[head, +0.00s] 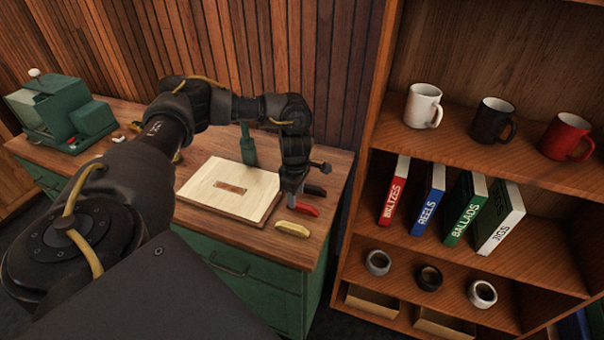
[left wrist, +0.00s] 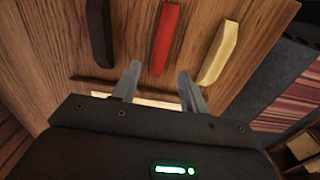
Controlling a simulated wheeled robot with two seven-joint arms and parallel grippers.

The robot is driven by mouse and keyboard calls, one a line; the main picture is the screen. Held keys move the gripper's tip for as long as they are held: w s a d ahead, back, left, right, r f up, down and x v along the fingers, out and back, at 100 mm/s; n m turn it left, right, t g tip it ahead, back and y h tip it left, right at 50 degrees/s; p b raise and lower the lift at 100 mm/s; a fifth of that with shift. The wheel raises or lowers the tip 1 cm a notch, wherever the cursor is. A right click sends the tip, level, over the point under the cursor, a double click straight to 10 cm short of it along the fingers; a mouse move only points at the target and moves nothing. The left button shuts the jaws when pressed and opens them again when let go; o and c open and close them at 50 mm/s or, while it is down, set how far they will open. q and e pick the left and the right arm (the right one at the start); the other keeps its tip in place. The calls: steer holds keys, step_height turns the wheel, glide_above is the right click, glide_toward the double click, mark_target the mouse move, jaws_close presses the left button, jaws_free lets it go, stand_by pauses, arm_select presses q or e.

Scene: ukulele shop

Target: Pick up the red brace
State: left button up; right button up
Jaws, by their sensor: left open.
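The red brace (head: 305,208) lies on the wooden bench top near its right end. In the left wrist view the red brace (left wrist: 165,38) lies between a dark brace (left wrist: 100,32) and a cream brace (left wrist: 219,52), with gaps between them. My left gripper (head: 291,200) points down beside the red brace. Its two fingers are apart and empty in the left wrist view (left wrist: 158,71), and the red brace's near end shows between the fingertips. I cannot tell the exact height of the fingertips above the bench. My right gripper is not in view.
A pale board (head: 205,187) with a small brown plate lies on the bench left of the gripper. A green post (head: 248,145) stands behind it. A green machine (head: 62,112) stands at the far left. A shelf (head: 440,150) with mugs and books rises at the right.

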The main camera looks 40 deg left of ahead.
mark_target(302, 208)
arm_select(q)
step_height(302, 208, down, 3)
steer(key=shift+w+a+f+p, duration=0.1)
steer(key=shift+f+p, duration=0.05)
steer(key=shift+p, duration=0.45)
steer(key=shift+f, duration=0.25)
jaws_close()
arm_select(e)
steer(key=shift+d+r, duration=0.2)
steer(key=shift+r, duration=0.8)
